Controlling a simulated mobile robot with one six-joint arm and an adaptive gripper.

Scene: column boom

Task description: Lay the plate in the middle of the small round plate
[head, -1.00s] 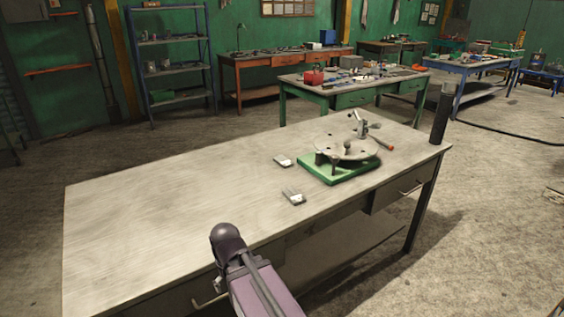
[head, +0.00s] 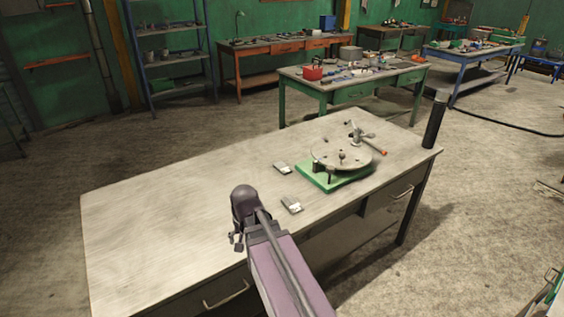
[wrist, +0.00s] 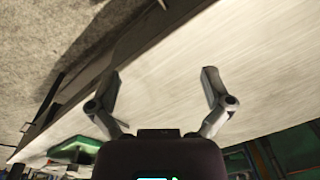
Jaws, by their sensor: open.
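A round grey metal plate (head: 330,158) sits on a green base (head: 345,182) toward the right end of the table. Two small flat metal plates lie on the tabletop left of the base: one farther back (head: 282,168) and one nearer the front edge (head: 291,204). I cannot tell which one the task means. My gripper (head: 238,242) is over the front of the table, left of the nearer small plate and apart from it. In the wrist view my gripper (wrist: 162,73) is open, with bare tabletop behind its empty fingers.
The wooden table (head: 170,215) is clear across its left part. A lever with a red tip (head: 370,140) rises behind the round plate. A dark upright cylinder (head: 435,118) stands at the right corner. Other workbenches (head: 350,85) stand farther back.

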